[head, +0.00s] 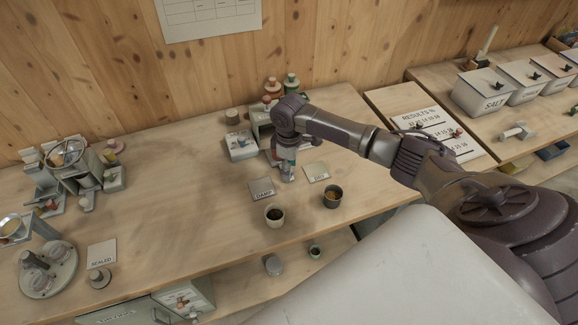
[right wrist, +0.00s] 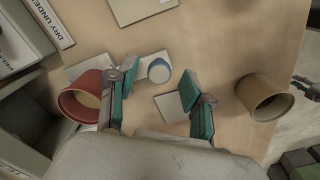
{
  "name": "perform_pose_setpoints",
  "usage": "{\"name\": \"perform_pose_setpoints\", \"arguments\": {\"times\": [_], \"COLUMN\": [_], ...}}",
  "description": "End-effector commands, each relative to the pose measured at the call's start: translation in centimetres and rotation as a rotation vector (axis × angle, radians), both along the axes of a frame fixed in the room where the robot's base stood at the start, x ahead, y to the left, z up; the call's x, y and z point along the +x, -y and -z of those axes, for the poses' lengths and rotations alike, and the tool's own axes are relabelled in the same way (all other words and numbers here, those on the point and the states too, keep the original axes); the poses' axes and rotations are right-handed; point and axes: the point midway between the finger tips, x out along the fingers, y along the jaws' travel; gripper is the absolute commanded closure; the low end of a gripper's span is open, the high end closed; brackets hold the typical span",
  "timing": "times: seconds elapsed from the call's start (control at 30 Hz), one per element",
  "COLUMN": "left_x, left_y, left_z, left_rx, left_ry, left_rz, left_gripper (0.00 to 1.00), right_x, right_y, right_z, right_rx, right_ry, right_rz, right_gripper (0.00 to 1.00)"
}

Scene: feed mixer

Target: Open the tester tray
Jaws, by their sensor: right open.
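My right gripper (head: 287,174) points down over the bench in the head view, just in front of a grey box-shaped device (head: 256,113), which looks like the tester. My arm hides much of its front, so I cannot tell how its tray stands. In the right wrist view the teal fingers of my right gripper (right wrist: 158,103) are apart. A small pale knob or cylinder with a blue-grey face (right wrist: 159,70) shows beyond and between them, with no visible contact. The grey device (right wrist: 22,70) is at the left edge there.
A DAMP card (head: 262,188) and another card (head: 317,171) lie near the gripper. The wrist view shows a red cup (right wrist: 80,103) and a tan cup (right wrist: 265,98). The bench left of centre is clear.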

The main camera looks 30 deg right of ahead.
Motion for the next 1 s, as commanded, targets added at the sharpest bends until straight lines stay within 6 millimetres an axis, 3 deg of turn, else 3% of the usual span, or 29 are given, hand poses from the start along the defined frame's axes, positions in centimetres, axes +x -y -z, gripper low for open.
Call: {"name": "perform_pose_setpoints", "arguments": {"times": [0.4, 0.6, 1.0], "left_x": [0.6, 0.7, 0.7], "left_y": [0.1, 0.1, 0.1], "left_z": [0.0, 0.0, -0.1], "left_rx": [-0.001, -0.001, -0.001], "left_ry": [0.009, 0.010, 0.010], "left_rz": [0.000, 0.000, 0.000], "left_gripper": [0.75, 0.75, 0.75], "right_x": [0.2, 0.2, 0.1], "right_y": [0.0, 0.0, 0.0], "right_z": [-7.9, -10.8, -11.7], "right_rx": [0.000, 0.000, 0.001], "right_ry": [0.006, 0.003, 0.001], "right_rz": [-0.001, 0.000, 0.000], "right_gripper": [0.49, 0.49, 0.49]}}
